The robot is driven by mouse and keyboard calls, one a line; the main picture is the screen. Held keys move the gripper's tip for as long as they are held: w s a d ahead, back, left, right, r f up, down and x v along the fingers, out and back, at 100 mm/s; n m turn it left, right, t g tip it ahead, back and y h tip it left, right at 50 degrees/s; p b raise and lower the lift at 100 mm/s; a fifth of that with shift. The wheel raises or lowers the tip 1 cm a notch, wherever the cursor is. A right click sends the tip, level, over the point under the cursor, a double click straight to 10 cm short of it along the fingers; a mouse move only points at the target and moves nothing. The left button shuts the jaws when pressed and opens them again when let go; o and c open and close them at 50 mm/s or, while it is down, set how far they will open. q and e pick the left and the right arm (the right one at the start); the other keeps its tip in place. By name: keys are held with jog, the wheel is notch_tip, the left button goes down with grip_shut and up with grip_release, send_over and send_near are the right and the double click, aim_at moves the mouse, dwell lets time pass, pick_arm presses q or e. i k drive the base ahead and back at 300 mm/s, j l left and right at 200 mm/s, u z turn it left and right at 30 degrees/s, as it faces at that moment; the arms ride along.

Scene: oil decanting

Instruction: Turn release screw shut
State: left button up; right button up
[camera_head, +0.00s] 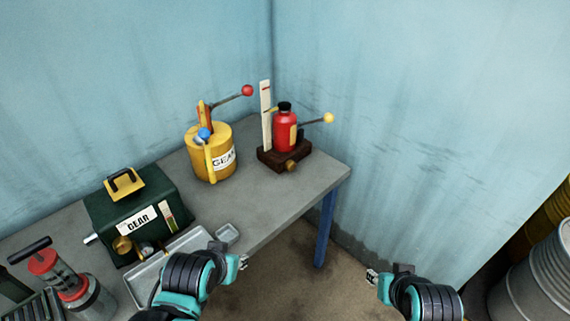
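A red bottle jack (286,134) with a black top stands on a dark brown base (268,158) near the table's right corner. A brass knob (291,166), which looks like the release screw, sits low on the base's front. A lever with a yellow ball (328,118) sticks out to the right. My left gripper (243,263) is in front of the table edge, near a small tray and well apart from the knob. My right gripper (372,275) is over the floor, right of the blue table leg. Both look empty; their finger gaps are too small to judge.
A white scale strip (266,105) rises behind the jack. A green GEAR box (112,215), a metal tray (160,275) and a red-topped pump (60,275) fill the table's left.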

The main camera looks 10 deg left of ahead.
aim_at(290, 165)
jog(key=l+u, duration=0.1)
jog(key=u, duration=0.3)
jog(key=i+l+u, duration=0.1)
jog(key=u, duration=0.25)
jog(key=l+u, duration=0.15)
jog(key=u, duration=0.25)
jog(key=l+u, duration=0.15)
jog(key=u, duration=0.2)
jog(key=l+u, duration=0.2)
jog(key=l, duration=0.3)
jog(key=k+l+u, duration=0.2)
jog(key=l, duration=0.3)
jog(key=l+u, duration=0.15)
jog(key=l, duration=0.35)
jog(key=k+l+u, duration=0.2)
jog(key=l, duration=0.25)
jog(key=k+l, duration=0.1)
jog(key=l, duration=0.4)
